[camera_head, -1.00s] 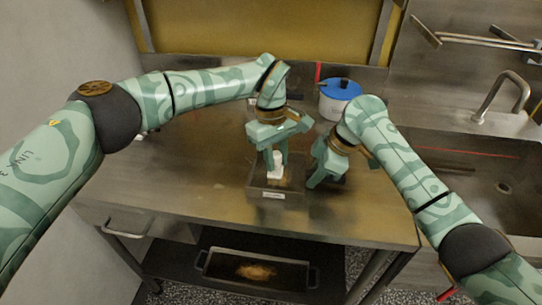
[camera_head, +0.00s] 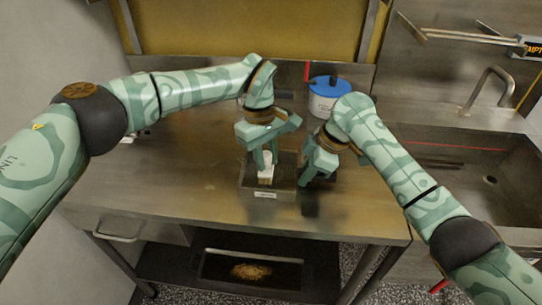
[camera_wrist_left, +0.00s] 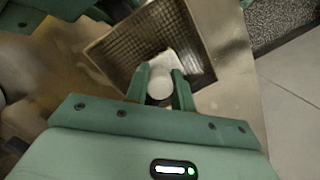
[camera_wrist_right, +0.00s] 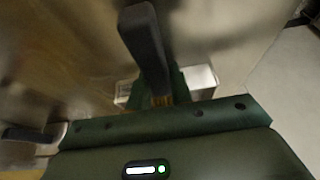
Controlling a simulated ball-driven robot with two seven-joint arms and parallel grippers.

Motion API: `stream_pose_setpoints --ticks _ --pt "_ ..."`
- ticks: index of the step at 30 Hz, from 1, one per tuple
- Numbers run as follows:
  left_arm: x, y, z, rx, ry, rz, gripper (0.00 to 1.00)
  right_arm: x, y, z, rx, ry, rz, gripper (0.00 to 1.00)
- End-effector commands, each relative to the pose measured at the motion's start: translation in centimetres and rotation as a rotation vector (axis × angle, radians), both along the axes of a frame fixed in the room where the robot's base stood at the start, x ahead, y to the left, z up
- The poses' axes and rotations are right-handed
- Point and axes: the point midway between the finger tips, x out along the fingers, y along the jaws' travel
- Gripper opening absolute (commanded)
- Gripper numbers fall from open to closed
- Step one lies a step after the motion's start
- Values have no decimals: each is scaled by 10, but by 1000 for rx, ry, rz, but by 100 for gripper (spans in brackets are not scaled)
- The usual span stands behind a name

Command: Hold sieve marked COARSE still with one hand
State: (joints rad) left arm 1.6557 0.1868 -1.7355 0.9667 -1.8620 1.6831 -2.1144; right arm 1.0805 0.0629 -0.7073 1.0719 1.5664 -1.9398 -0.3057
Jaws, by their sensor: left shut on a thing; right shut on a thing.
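The sieve (camera_head: 245,184), a square metal frame with mesh, sits on the steel table with a pale label on its front; I cannot read the label. Its mesh also shows in the left wrist view (camera_wrist_left: 125,45). My left gripper (camera_head: 265,166) is shut on a white-handled tool (camera_wrist_left: 159,86) with a pale block (camera_head: 265,179) at its lower end, over the sieve. I cannot tell if the block touches the mesh. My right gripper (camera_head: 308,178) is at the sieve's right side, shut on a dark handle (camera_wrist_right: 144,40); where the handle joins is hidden.
A white tub with a blue lid (camera_head: 329,94) stands behind the right gripper. A dark tray (camera_head: 290,271) with tan material lies on the shelf below. A sink (camera_head: 485,175) is at the right.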

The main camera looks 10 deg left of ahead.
Motion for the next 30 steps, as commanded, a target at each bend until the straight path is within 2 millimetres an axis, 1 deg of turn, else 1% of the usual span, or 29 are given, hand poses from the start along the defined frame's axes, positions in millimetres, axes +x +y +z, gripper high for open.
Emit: stream_pose_setpoints --ticks 1,6,16,20,30 --pt "0 6 -2 5 2 3 6 1 0 1 0 -1 1 0" --pt "0 17 -1 5 1 3 6 1 -1 1 0 -2 0 0" --pt "0 17 1 4 1 2 6 1 -1 1 0 -2 0 0" --pt "1 17 12 3 -1 1 6 1 0 1 0 -2 -1 0" --pt "0 17 45 3 -1 1 6 0 0 0 0 -1 0 0"
